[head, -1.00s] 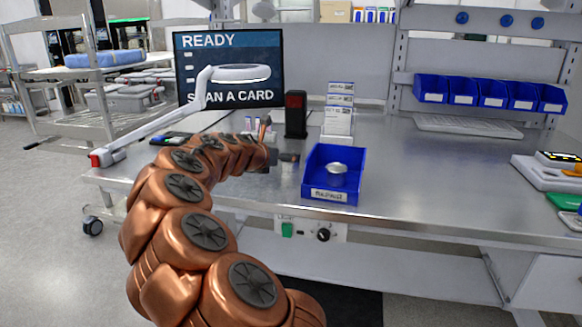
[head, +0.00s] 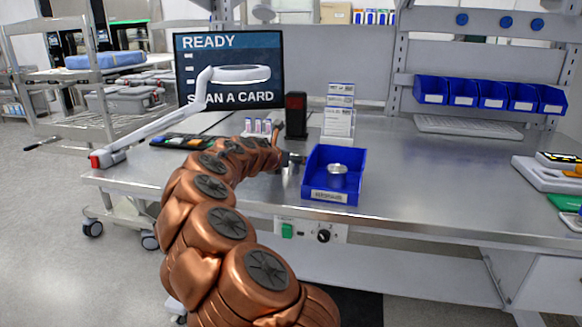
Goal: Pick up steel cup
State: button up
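A small steel cup (head: 337,174) stands inside the blue open bin (head: 345,198) near the front edge of the steel bench. The cup's lower part is hidden by the bin's front wall. My gripper (head: 293,159), at the end of my copper-coloured arm, is just left of the bin, apart from the cup. It is small and partly hidden by my arm, so its fingers cannot be made out. A small shiny patch shows just below it; I cannot tell whether it is an object or a reflection.
A dark upright device (head: 296,115) and a white card holder (head: 338,122) stand behind the bin. A keyboard (head: 468,126) lies at the back right.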

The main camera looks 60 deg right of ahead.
jog(key=shift+c, duration=0.3)
jog(key=c, duration=1.2)
